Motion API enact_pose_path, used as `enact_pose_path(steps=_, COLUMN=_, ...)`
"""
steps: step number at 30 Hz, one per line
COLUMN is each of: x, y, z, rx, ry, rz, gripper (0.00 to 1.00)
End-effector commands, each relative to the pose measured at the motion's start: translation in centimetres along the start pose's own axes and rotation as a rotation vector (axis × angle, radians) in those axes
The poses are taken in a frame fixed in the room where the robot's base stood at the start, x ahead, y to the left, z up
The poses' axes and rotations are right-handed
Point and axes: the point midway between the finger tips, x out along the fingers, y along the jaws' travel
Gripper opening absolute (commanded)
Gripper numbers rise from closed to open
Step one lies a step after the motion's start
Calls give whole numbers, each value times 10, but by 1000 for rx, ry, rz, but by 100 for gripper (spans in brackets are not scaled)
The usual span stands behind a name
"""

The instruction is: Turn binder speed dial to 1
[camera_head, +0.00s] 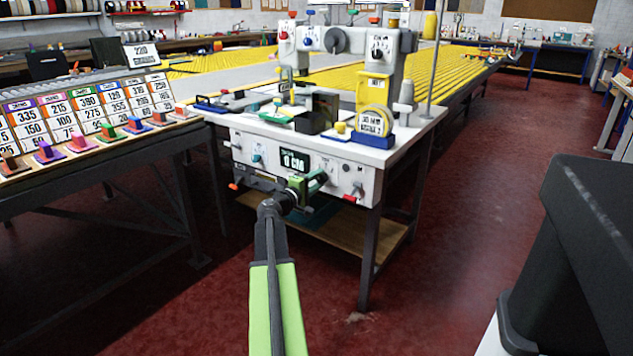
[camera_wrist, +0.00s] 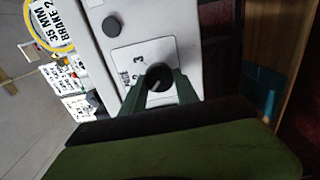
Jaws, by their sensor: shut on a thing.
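The binder (camera_head: 300,140) is a white-topped machine with a grey front panel. In the wrist view a round black dial (camera_wrist: 158,74) sits on a white label plate (camera_wrist: 125,62) with a 3 and a 2 legible. My gripper (camera_wrist: 158,86) is shut on this dial, one dark green finger on each side. The dial's pointer direction and the rest of its scale are not clear. In the head view my gripper (camera_head: 318,181) is against the front panel below the "0 CM" display (camera_head: 293,162) and hides the dial.
Another dark knob (camera_wrist: 112,25) is on the panel nearby. A sloped board of number cards (camera_head: 85,112) is at left.

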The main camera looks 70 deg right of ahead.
Motion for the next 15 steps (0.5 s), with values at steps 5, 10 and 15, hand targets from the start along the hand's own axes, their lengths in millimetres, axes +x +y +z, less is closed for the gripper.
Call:
enact_pose_path(steps=5, x=1, y=1, z=-2, rx=-12, ry=4, rz=3, gripper=0)
enact_pose_path(steps=10, x=1, y=1, z=-2, rx=-11, ry=4, rz=3, gripper=0)
enact_pose_path(steps=15, x=1, y=1, z=-2, rx=-11, ry=4, rz=2, gripper=45)
